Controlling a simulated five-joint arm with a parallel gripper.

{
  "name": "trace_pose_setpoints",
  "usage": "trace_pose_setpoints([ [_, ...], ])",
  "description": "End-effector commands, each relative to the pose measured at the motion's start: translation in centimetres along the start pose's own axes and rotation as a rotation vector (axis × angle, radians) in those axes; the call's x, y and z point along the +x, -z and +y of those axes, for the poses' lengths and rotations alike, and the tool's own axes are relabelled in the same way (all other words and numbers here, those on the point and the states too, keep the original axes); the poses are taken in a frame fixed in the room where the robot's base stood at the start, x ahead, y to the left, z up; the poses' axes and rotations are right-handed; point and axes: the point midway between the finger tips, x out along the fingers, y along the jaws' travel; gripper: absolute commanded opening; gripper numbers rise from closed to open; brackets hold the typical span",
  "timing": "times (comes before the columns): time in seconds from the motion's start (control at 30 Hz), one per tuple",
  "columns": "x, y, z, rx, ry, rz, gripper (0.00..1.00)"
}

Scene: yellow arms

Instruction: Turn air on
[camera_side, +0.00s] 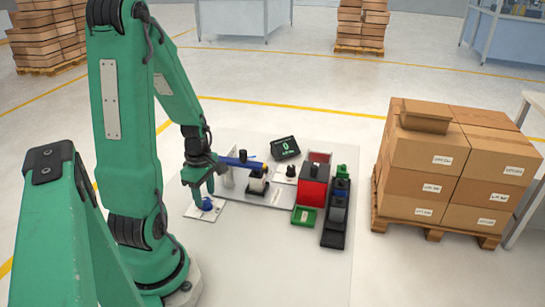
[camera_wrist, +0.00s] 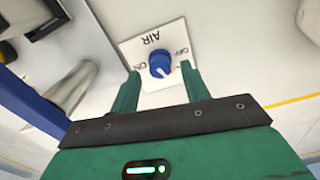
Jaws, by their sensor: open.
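A blue round knob (camera_wrist: 160,63) sits on a white plate (camera_wrist: 133,46) marked AIR, ON and OFF, which reads upside down in the wrist view. A small pale mark shows on the knob's lower right edge; which label it points at I cannot tell. My gripper (camera_wrist: 160,73) is open, with one green finger on each side of the knob, apart from it in the picture. In the side view my gripper (camera_side: 204,192) points down just above the knob (camera_side: 207,206) and its plate (camera_side: 196,212).
Right of my gripper stand a blue tool (camera_side: 240,161), a black display (camera_side: 285,148), a red box (camera_side: 312,187), a green tray (camera_side: 304,217) and a black rack (camera_side: 335,215). Stacked cartons (camera_side: 430,170) stand farther right. The white board's front (camera_side: 270,265) is clear.

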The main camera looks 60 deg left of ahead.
Motion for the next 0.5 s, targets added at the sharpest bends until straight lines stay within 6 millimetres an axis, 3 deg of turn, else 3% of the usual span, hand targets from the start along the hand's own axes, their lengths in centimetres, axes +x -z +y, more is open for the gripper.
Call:
trace_pose_setpoints([
  [0.5, 1.37, 0.0, -0.02, 0.0, -0.001, 0.0, 0.46],
])
